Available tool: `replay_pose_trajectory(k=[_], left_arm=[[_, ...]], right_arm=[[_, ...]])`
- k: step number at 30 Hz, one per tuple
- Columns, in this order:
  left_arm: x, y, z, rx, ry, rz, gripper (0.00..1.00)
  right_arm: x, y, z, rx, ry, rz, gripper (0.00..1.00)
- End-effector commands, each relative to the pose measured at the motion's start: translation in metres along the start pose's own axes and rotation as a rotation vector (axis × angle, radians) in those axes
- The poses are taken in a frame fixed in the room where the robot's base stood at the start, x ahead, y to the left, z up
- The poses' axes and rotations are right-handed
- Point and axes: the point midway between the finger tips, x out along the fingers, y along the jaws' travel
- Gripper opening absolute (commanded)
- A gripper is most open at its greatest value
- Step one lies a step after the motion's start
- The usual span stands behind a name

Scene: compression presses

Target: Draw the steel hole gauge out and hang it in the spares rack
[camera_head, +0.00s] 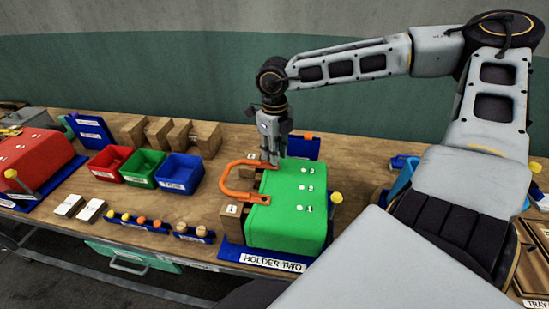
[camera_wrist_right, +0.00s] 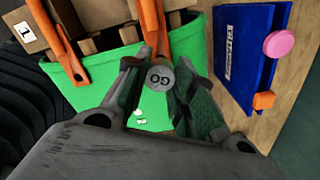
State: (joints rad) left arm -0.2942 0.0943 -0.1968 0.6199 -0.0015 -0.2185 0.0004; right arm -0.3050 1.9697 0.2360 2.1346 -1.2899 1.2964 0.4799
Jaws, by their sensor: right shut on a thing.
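My right gripper (camera_head: 272,158) points down at the back edge of the green block (camera_head: 285,222) marked HOLDER TWO. In the right wrist view my gripper (camera_wrist_right: 168,95) is shut on a round grey steel end marked GO (camera_wrist_right: 160,78), which I take to be the hole gauge. The fingers cover its sides, and I cannot tell how much of it sits in the green block. A blue board (camera_head: 303,147) with a white label stands behind the block; in the right wrist view the board (camera_wrist_right: 240,55) carries pink and orange pegs. I cannot tell if it is the spares rack. My left gripper is not seen.
An orange U-shaped handle (camera_head: 233,180) sticks out left of the green block, close to my gripper. Red (camera_head: 108,164), green (camera_head: 143,167) and blue (camera_head: 180,172) bins stand to the left. Wooden blocks (camera_head: 205,137) stand behind them. A red block (camera_head: 35,158) is at far left.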

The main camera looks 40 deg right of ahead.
Motion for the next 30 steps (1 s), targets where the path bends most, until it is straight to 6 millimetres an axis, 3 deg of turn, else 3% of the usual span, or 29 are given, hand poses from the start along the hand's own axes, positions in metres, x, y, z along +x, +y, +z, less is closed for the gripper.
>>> replay_pose_trajectory(k=[11, 30], left_arm=[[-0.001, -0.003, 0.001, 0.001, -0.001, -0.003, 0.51], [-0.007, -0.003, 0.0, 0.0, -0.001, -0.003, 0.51]], right_arm=[[-0.002, 0.0, 0.0, 0.0, -0.001, 0.0, 0.0], [-0.024, 0.0, 0.0, 0.0, -0.001, -0.001, 0.0]])
